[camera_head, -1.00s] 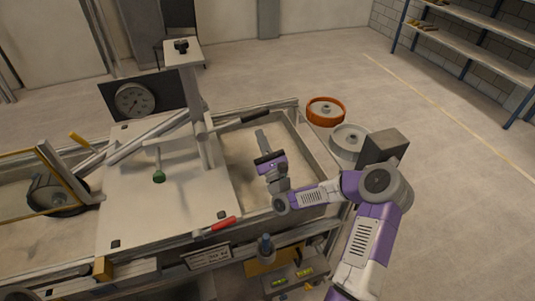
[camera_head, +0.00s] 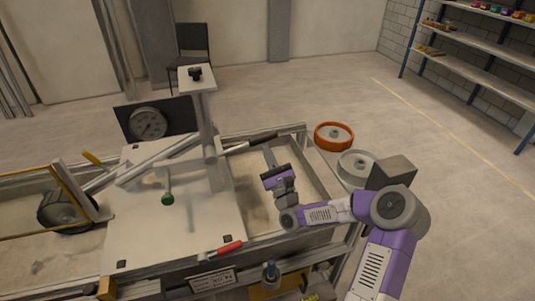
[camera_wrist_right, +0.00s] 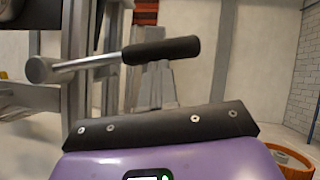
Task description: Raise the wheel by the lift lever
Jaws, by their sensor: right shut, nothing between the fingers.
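The wheel (camera_head: 68,212) is dark and sits in the sand trough at the left, beside a yellow-edged frame. A lever with a black grip (camera_head: 262,142) sticks out to the right from the upright post; I take it for the lift lever. In the right wrist view its grip (camera_wrist_right: 162,50) lies across the picture beyond my purple gripper body. My right gripper (camera_head: 269,152) is shut and empty, over the right sand bay, with its tips close to the black grip. I cannot tell if they touch. My left gripper is not in view.
A red-handled lever (camera_head: 226,248) lies at the front edge and a green-knobbed lever (camera_head: 167,198) stands on the pale deck (camera_head: 190,225).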

